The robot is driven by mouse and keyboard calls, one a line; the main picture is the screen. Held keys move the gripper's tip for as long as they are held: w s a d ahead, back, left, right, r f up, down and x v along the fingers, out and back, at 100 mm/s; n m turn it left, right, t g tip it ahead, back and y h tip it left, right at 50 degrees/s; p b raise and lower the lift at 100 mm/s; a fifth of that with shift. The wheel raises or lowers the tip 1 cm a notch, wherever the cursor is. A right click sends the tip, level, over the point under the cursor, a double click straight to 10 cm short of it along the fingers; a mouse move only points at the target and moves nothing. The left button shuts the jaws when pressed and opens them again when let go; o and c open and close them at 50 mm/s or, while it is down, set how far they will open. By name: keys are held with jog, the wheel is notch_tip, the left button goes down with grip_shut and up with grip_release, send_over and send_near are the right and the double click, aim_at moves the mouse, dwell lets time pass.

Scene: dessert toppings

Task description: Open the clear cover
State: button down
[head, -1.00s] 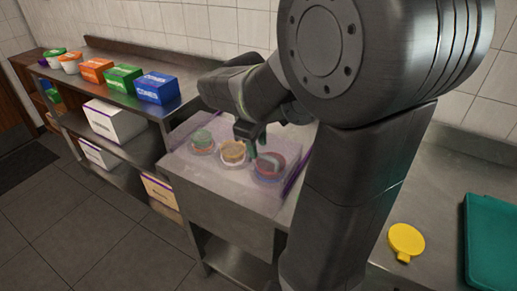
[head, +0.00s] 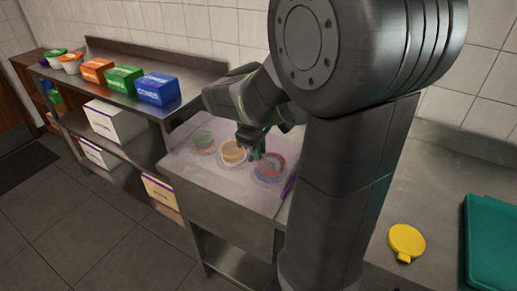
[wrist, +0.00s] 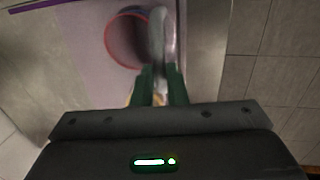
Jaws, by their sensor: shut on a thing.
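The clear cover (head: 215,180) is a see-through sheet with a purple edge over the steel counter on the left of my arm. Green, yellow and red round tubs show under or through it. My gripper (head: 257,152) is at the cover, near the red tub. In the wrist view the green fingertips (wrist: 160,80) are close together at the base of a grey rounded piece that looks like the cover's handle. The exact contact is hidden. A red-rimmed tub (wrist: 110,42) lies just left of that piece. I cannot tell whether the cover is raised at all.
A steel shelf on the left holds blue (head: 157,88), green (head: 120,79) and orange (head: 96,70) boxes. A tiled wall stands behind the counter. A yellow round lid (head: 406,241) and a teal board (head: 490,230) lie on the right counter.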

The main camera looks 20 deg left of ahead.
jog(key=w+d+p, duration=0.1)
jog(key=w+p, duration=0.3)
jog(key=w, duration=1.2)
jog(key=shift+w+d+p, duration=0.15)
jog(key=shift+w+p, duration=0.15)
jog(key=shift+w, duration=0.05)
jog(key=c, duration=1.5)
grip_release()
jog(key=shift+o, duration=0.2)
notch_tip(320, 180, up, 14)
jog(key=s, duration=0.2)
jog(key=shift+s+f+b, duration=0.2)
jog(key=shift+s+b, duration=0.2)
